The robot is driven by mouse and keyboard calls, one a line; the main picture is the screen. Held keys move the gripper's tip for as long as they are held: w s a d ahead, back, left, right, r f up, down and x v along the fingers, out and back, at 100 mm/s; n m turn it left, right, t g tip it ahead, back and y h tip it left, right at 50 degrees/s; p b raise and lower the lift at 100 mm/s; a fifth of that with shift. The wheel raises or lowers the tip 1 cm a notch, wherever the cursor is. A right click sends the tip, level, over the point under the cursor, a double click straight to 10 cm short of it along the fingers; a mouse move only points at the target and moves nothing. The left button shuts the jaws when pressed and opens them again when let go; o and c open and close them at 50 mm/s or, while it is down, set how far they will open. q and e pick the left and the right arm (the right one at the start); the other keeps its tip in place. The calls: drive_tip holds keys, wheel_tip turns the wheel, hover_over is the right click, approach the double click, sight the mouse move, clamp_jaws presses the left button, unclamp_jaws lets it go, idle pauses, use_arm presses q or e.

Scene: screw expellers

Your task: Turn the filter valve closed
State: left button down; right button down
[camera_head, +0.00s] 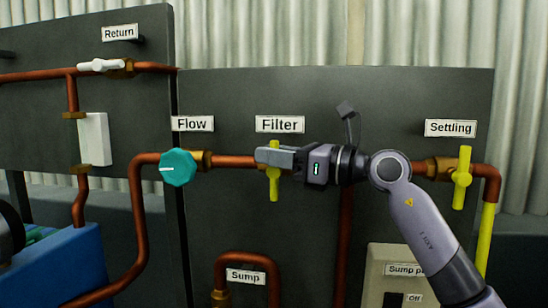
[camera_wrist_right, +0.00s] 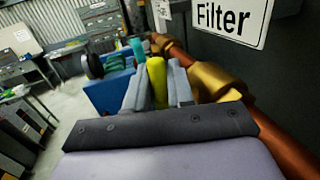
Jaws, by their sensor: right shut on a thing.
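The filter valve has a yellow bar handle (camera_head: 274,188) under the "Filter" label (camera_head: 280,124), on a horizontal copper pipe. The handle stands upright, across the pipe's line. My right gripper (camera_head: 268,157) reaches in from the right and is shut on the handle, covering its middle; the ends show above and below. In the right wrist view the yellow handle (camera_wrist_right: 157,82) sits between the two grey fingers, beside the brass fitting (camera_wrist_right: 214,80). My left gripper is not in view.
The teal Flow knob (camera_head: 178,167) is close on the left. The yellow Settling valve (camera_head: 462,178) is on the right, behind my right arm's side. A Sump pipe (camera_head: 247,258) and a switch box (camera_head: 392,262) are below. A white-handled Return valve (camera_head: 100,65) is upper left.

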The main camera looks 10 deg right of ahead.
drive_tip(key=c, duration=1.1)
unclamp_jaws()
drive_tip(key=shift+c, duration=0.2)
drive_tip(key=shift+d, duration=0.1)
drive_tip(key=b+v, duration=0.1)
drive_tip(key=v, duration=0.6)
drive_tip(key=shift+b, duration=0.3)
drive_tip(key=shift+f, duration=0.1)
